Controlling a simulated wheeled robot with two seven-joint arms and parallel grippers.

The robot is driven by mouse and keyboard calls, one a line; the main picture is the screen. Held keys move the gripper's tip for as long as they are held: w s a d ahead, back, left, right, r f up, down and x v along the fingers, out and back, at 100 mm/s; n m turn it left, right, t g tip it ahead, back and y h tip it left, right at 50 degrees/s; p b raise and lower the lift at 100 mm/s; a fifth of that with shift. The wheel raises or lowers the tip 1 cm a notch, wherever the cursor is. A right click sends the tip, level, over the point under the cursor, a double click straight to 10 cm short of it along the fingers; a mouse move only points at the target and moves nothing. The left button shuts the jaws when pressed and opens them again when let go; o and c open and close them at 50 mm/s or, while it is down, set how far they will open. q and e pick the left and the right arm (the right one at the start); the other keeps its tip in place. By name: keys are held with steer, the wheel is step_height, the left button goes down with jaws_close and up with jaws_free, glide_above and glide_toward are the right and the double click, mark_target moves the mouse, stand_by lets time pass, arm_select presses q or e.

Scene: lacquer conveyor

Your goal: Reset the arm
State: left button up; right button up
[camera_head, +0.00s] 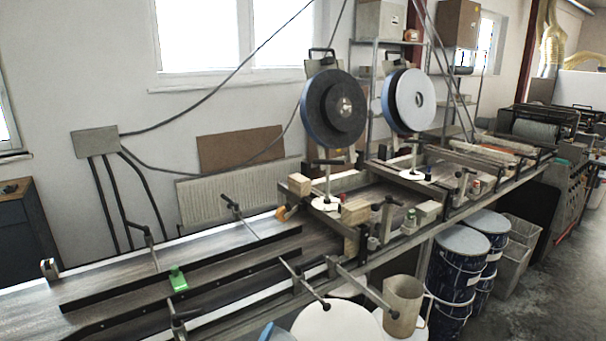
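Neither of my grippers shows in the head view, and I cannot make out either of my arms. The conveyor (100,262) runs from the lower left toward the upper right, with dark guide rails along its belt. A small green object (178,278) is on the guide rail at the left part of the conveyor. I cannot tell exactly what it is.
Two large reels, one dark (318,108) and one pale-faced (416,100), stand above the conveyor. Clamp rods (305,284) stick out at its front. A beige bucket (403,306), a white round lid (332,322) and blue drums (456,282) stand before it. Floor shows at right.

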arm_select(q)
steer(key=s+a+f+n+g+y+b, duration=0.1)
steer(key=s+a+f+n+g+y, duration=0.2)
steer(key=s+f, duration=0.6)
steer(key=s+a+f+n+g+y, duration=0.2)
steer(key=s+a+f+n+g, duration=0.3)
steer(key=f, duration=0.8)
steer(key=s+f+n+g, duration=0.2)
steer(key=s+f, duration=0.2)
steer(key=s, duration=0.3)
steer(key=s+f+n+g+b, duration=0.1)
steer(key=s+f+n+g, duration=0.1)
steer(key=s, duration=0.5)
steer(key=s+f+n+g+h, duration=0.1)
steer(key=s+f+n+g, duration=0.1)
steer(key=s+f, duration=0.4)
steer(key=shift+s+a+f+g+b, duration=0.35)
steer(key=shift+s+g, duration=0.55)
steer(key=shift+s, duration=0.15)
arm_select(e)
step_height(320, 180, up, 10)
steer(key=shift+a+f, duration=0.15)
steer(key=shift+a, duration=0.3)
